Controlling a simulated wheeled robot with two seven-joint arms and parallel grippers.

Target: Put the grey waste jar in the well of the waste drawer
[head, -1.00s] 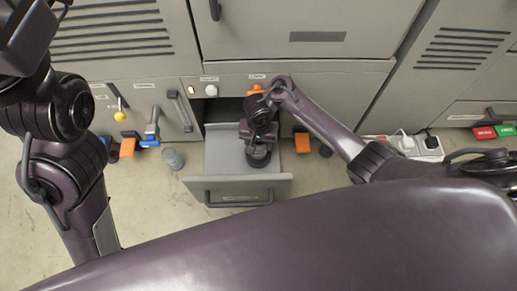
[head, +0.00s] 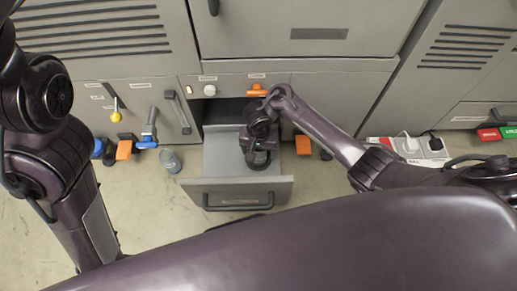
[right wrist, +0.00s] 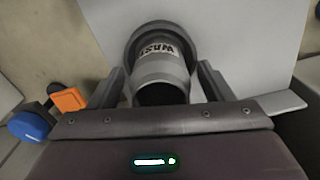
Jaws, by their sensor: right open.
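The waste drawer (head: 225,160) is pulled out of the grey cabinet. The grey waste jar (right wrist: 162,72), with a partly readable "WAST" label, stands in the dark round rim of the well (right wrist: 132,45) in the drawer floor. My right gripper (right wrist: 163,88) is open, with one finger on each side of the jar; small gaps seem to show beside it. In the head view my right gripper (head: 257,155) is over the drawer and hides most of the jar and well. My left arm is at the left edge; its gripper is out of view.
A grey-blue cylinder (head: 170,160) stands on the floor left of the drawer. Orange (head: 124,150) and blue (head: 98,148) pieces lie by the cabinet foot, and another orange piece (head: 303,145) is right of the drawer.

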